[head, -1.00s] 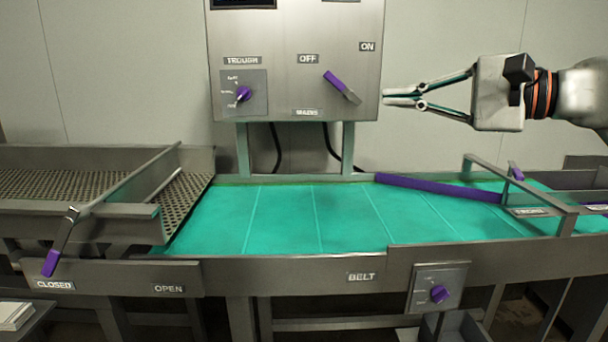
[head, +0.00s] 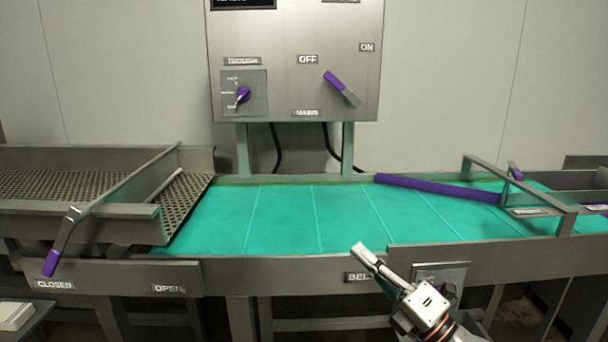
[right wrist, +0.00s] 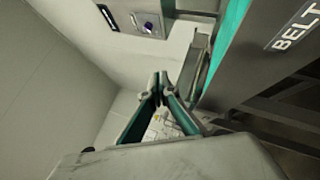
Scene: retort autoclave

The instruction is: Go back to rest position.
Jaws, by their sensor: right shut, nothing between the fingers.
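My right gripper (head: 366,256) is low at the front edge of the belt, in front of the belt frame and partly over the BELT label. Its fingers are shut and empty, pointing up and left. In the right wrist view its closed fingertips (right wrist: 160,92) show with nothing between them. The control panel (head: 295,35) stands behind the belt, with a purple-tipped mains lever (head: 341,88) slanting between OFF and ON. My left gripper is not in view.
The green belt (head: 290,220) runs across the middle. A perforated trough (head: 60,185) is at the left, with a purple-tipped lever (head: 60,245) near CLOSED. A purple bar (head: 438,187) lies along the belt's back. A metal gate frame (head: 520,185) stands right.

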